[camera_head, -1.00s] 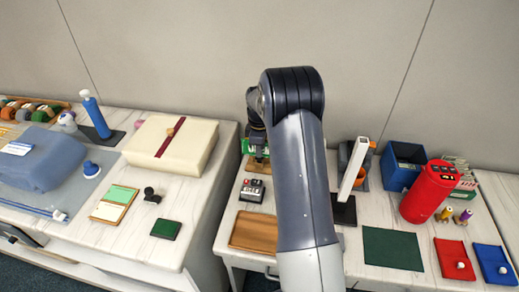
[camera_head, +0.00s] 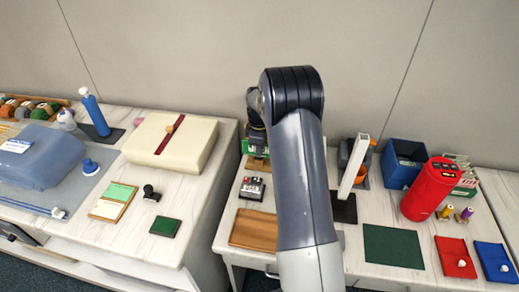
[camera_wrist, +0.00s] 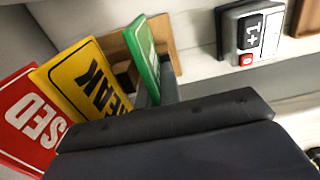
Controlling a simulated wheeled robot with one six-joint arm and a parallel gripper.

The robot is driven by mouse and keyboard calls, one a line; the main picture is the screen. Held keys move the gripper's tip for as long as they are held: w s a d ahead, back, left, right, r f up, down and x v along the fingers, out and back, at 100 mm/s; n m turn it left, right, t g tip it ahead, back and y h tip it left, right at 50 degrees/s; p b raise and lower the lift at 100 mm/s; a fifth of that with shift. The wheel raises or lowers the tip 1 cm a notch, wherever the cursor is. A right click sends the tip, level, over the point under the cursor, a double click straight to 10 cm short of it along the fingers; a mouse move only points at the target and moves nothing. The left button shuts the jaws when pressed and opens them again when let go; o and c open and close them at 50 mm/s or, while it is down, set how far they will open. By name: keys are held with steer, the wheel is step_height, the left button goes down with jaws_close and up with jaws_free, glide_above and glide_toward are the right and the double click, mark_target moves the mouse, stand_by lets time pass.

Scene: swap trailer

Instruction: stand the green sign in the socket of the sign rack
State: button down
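The green sign (camera_wrist: 144,55) stands out past my gripper in the wrist view, seen nearly edge-on. Grey fingers of my gripper (camera_wrist: 155,92) show on both sides of its near end and appear shut on it. Its far end lies over the wooden base of the sign rack (camera_wrist: 160,36). I cannot tell whether it is in a socket. A yellow sign (camera_wrist: 85,78) and a red sign (camera_wrist: 30,122) stand to its left. In the head view the green sign (camera_head: 268,149) shows above the rack's wooden base (camera_head: 257,165), partly hidden by my arm.
A dark box with a red button (camera_head: 251,188) and a brown tray (camera_head: 253,229) lie in front of the rack. A white upright bar (camera_head: 354,166), a blue bin (camera_head: 401,164) and a red canister (camera_head: 430,190) stand to the right. A wall stands behind.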

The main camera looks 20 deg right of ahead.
steer(key=shift+s+f, duration=0.1)
steer(key=shift+f, duration=0.05)
steer(key=c, duration=1)
jaws_free()
steer(key=shift+s+a+f, duration=0.1)
steer(key=shift+o, duration=0.2)
steer(key=shift+w+r+p, duration=0.15)
steer(key=shift+r+p, duration=0.45)
steer(key=shift+r, duration=0.35)
steer(key=shift+w+r+p, duration=0.1)
steer(key=shift+r+p, duration=0.45)
steer(key=shift+r, duration=0.4)
steer(key=shift+r+p, duration=1.9)
steer(key=shift+r, duration=0.9)
steer(key=shift+s, duration=0.1)
